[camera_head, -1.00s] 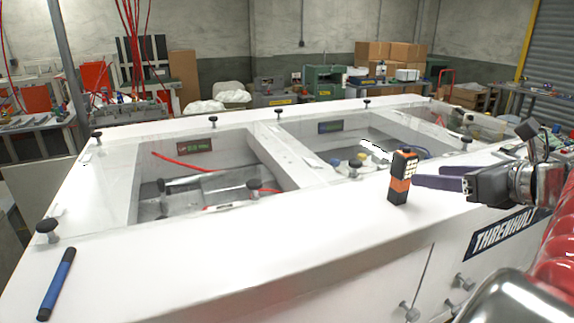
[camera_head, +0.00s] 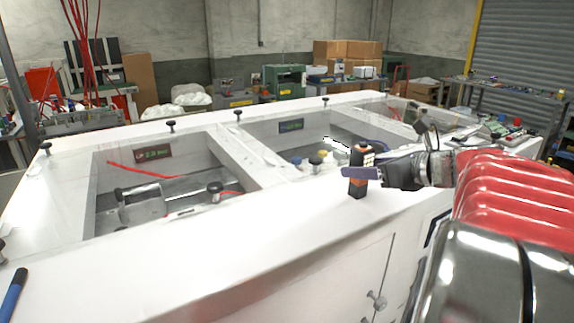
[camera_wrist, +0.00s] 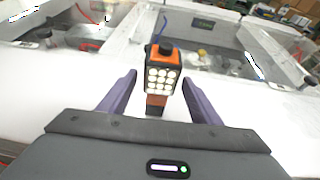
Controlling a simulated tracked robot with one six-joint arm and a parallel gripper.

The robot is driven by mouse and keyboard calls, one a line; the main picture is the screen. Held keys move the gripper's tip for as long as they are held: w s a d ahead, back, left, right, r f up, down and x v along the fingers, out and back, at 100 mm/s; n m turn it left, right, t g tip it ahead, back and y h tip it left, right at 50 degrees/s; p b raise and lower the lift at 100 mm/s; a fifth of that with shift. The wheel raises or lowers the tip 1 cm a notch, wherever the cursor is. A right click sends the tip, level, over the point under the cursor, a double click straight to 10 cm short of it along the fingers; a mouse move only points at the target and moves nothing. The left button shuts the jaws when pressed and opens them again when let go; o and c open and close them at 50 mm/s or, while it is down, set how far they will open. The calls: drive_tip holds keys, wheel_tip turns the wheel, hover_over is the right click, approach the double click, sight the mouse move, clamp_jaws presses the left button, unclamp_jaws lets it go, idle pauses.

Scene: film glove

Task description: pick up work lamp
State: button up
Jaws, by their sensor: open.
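The work lamp (camera_head: 358,179) is a small orange and black block with a grid of white lights. It stands upright on the white top of the cabinet, near its front edge. In the wrist view the lamp (camera_wrist: 160,78) shows between the two purple fingers of my gripper (camera_wrist: 160,88). The fingers are apart, with a gap on each side of the lamp. In the head view my gripper (camera_head: 362,172) reaches in from the right, and one finger crosses in front of the lamp. No contact can be made out.
The white cabinet top (camera_head: 200,270) is clear in front. Recessed glass-covered bays lie behind, with black knobs (camera_head: 215,188) around them. A blue marker (camera_head: 12,292) lies at the far left. Electronic parts (camera_head: 500,130) sit at the back right.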

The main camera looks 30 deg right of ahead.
sight(350, 164)
drive_tip(key=shift+r+x, duration=0.15)
drive_tip(key=shift+x, duration=1.15)
drive_tip(key=shift+r+x, duration=0.1)
drive_tip(key=shift+x, duration=1.2)
drive_tip(key=shift+w, duration=0.1)
drive_tip(key=shift+c, duration=0.6)
drive_tip(key=c, duration=1.1)
drive_tip(key=shift+r, duration=0.15)
wheel_tip(350, 164, up, 10)
drive_tip(key=shift+f, duration=0.1)
